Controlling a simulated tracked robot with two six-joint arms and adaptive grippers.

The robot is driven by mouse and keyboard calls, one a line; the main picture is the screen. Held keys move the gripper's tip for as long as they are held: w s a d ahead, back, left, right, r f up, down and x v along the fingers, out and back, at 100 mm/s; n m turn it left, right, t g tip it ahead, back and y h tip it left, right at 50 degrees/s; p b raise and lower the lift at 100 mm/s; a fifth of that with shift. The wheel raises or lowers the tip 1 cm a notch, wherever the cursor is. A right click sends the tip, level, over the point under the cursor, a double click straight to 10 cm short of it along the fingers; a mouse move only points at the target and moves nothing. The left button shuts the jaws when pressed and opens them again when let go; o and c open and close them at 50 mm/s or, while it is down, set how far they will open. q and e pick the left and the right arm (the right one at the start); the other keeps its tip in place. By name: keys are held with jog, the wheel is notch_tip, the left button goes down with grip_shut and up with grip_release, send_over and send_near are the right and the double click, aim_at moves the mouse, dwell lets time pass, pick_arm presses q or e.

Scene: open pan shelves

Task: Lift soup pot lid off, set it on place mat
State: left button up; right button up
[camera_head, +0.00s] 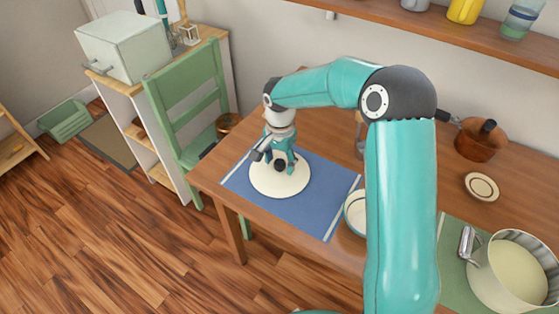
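The cream round lid (262,184) with a dark knob (280,165) is over the blue place mat (310,208) and appears to lie flat on it. My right gripper (280,160) is directly over the lid, pointing down, its fingers at the knob. I cannot tell whether they grip the knob or stand apart around it. The cream soup pot (488,285) stands uncovered at the lower right on a green mat (452,235), with pale contents inside. My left gripper is not in view.
A white bowl (354,212) sits at the blue mat's right edge, partly hidden by my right arm. A copper pan (478,145) and small plate (481,187) are farther right. A green chair (185,95) stands beyond the table's left end.

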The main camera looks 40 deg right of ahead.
jog(key=shift+r, duration=0.15)
dwell(0.5)
jog(key=shift+r+p, duration=2.75)
jog(key=shift+r, duration=1.1)
notch_tip(320, 180, up, 12)
jog(key=shift+f, duration=0.1)
